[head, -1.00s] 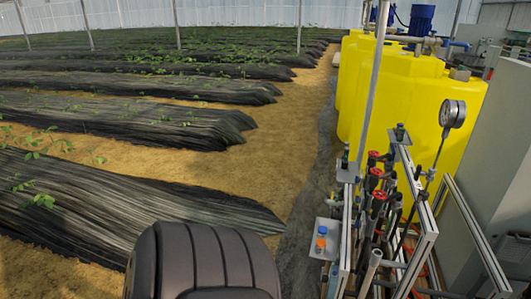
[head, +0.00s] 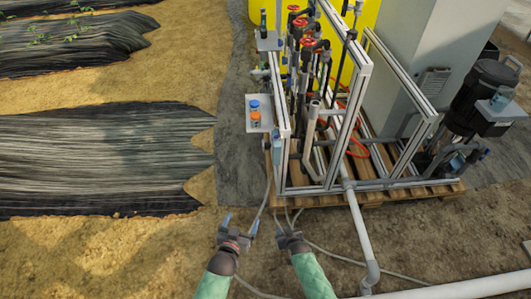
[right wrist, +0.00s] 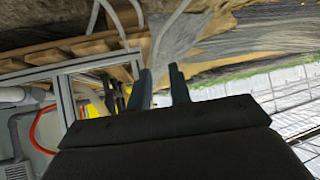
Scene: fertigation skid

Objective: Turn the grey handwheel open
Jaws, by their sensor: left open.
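I cannot pick out a grey handwheel in either view. Several red handwheels (head: 307,42) sit on the upright pipes of the framed skid (head: 285,150). My left gripper (head: 238,222) is open and empty, low in the head view, in front of the skid and left of my right gripper. My right gripper (head: 284,220) is near the pallet's front left corner. In the right wrist view its two dark fingers (right wrist: 160,88) stand apart with nothing between them. Neither gripper touches a handwheel.
The skid stands on a wooden pallet (head: 370,197). A white pipe (head: 360,232) runs from it across the ground. A dark pump (head: 483,95) and a grey cabinet (head: 415,55) are at right. Black covered beds (head: 95,155) lie left; bare soil is open in front.

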